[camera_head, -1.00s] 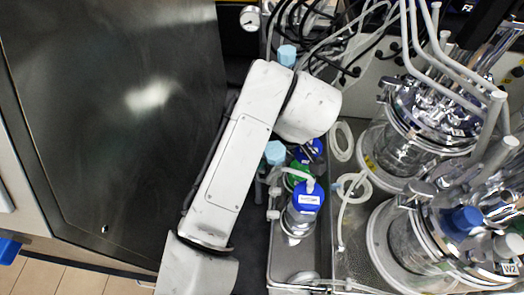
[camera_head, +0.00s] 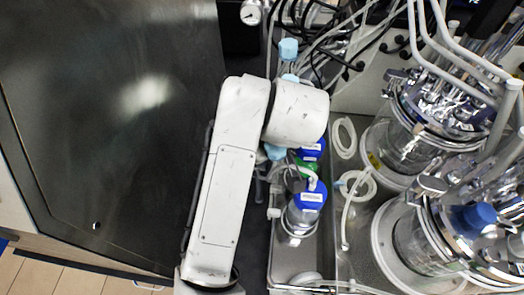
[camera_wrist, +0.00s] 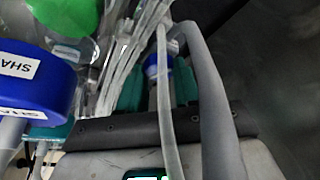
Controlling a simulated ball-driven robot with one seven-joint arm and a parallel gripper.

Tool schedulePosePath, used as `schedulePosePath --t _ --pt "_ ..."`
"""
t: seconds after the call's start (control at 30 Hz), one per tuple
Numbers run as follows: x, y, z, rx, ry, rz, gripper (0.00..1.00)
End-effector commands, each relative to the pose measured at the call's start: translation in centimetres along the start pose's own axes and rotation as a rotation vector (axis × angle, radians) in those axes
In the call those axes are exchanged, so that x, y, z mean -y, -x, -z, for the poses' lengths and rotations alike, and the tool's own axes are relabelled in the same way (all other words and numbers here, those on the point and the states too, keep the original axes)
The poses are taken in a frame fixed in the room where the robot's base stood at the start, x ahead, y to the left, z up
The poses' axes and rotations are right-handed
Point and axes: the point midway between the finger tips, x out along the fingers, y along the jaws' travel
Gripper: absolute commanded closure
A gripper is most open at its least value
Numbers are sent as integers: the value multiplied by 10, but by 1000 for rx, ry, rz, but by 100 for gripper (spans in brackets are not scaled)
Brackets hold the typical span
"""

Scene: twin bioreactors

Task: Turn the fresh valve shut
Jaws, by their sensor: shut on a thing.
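In the wrist view, my gripper (camera_wrist: 158,88) has teal fingers shut on a small blue-topped part (camera_wrist: 152,68), which I take to be the fresh valve; no name on it is readable. Tubes cross in front and hide much of the grip. In the head view my arm covers the gripper. Light-blue knobs show around the arm there: one at the top (camera_head: 288,49) and one lower (camera_head: 275,152). I cannot tell from the head view which one is held.
A blue-capped bottle (camera_head: 310,197) with a label stands in a metal tray (camera_head: 290,262); its cap is near the fingers in the wrist view (camera_wrist: 30,85), beside a green cap (camera_wrist: 68,15). Glass bioreactors (camera_head: 408,240) stand at right. A dark panel (camera_head: 110,130) fills the left.

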Motion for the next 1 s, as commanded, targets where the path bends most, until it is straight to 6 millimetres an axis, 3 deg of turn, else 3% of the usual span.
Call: schedulePosePath --t 1.0 --pt "7 -3 2 3 -854 -357 97"
